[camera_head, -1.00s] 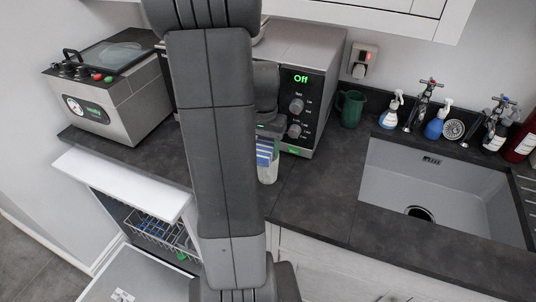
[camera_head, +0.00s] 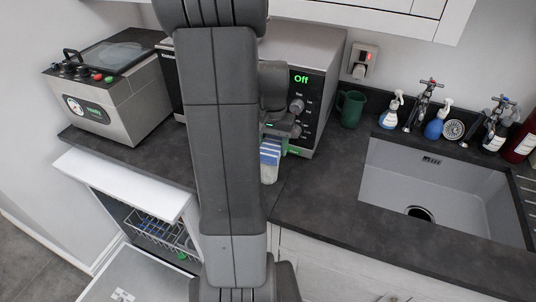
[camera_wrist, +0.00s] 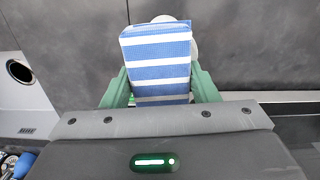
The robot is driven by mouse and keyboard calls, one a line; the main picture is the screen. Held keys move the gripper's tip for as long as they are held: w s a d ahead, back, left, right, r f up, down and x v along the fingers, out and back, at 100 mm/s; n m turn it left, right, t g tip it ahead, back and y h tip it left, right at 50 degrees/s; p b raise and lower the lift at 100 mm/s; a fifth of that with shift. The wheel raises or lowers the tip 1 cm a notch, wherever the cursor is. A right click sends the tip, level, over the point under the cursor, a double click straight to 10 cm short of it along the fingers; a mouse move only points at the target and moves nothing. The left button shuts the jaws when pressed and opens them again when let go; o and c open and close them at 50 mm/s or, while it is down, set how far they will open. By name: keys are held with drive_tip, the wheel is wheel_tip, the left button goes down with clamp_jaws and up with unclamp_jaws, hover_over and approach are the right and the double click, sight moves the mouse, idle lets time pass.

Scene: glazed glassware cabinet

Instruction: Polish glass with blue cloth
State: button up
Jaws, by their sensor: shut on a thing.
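A blue cloth with white stripes (camera_wrist: 157,58) is held between the green fingers of my gripper (camera_wrist: 160,88) in the wrist view. In the head view the cloth (camera_head: 270,150) hangs at the gripper, in front of the microwave. A clear, pale glass (camera_head: 269,174) stands on the dark worktop just below the cloth. The cloth overlaps its upper part, and I cannot tell whether they touch. In the wrist view a pale round shape (camera_wrist: 194,47) shows behind the cloth, mostly hidden. My arm hides part of the scene left of the glass.
A microwave reading "Off" (camera_head: 314,100) stands close behind the gripper. A green mug (camera_head: 350,109), spray bottles (camera_head: 391,110) and a sink (camera_head: 430,185) are to the right. A vacuum machine (camera_head: 105,95) is left. An open dishwasher (camera_head: 120,180) is below the worktop.

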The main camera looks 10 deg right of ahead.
sight(276, 143)
drive_tip(key=shift+d+f, duration=0.1)
drive_tip(key=shift+d, duration=0.45)
drive_tip(key=shift+a, duration=2.05)
drive_tip(key=shift+d, duration=2.15)
wheel_tip(276, 143, up, 6)
drive_tip(key=p, duration=0.4)
drive_tip(key=shift+f, duration=0.2)
drive_tip(key=shift+r, duration=0.8)
drive_tip(key=shift+f, duration=0.1)
